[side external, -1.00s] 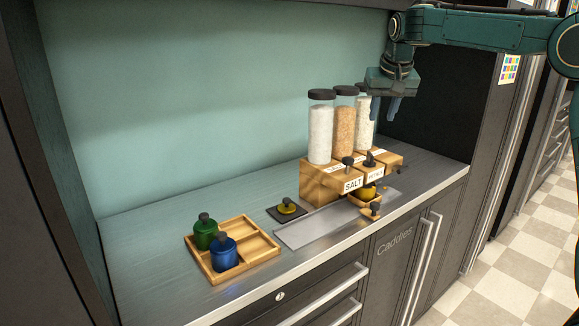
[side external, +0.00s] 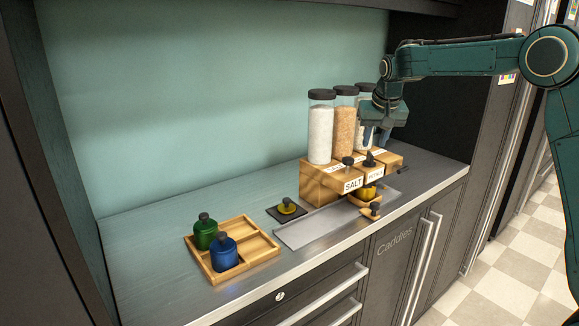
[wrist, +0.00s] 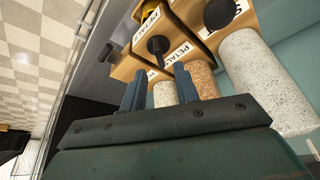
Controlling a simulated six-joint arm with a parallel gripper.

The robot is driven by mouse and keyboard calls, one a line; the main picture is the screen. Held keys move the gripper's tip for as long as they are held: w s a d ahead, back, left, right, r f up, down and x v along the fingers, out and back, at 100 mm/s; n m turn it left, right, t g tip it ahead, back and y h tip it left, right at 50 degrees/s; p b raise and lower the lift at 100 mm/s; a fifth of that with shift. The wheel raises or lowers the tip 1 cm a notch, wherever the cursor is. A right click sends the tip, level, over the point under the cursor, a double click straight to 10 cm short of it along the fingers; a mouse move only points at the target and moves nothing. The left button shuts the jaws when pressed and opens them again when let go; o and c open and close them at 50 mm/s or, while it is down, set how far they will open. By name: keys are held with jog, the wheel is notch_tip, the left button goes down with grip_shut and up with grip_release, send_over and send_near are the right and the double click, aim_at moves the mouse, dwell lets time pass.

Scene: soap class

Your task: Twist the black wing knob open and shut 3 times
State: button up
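The black wing knob (side external: 369,159) is on the front of the middle wooden dispenser block, above its label. In the wrist view a dark knob (wrist: 158,46) shows on the block labelled PETAL, beyond the fingertips. My gripper (side external: 376,138) is above and behind the knob in the side view, close to the tubes, with its fingers pointing down. The wrist view shows the gripper (wrist: 160,88) with its two fingers apart and nothing held between them. No contact with the knob shows.
Tall filled tubes (side external: 345,125) stand on the blocks beside my gripper. The SALT block (side external: 322,182) has its own knob. A wooden tray (side external: 261,257) holds green and blue jars at left.

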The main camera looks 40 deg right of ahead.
aim_at(371, 153)
jog(key=shift+x, duration=2.55)
grip_shut()
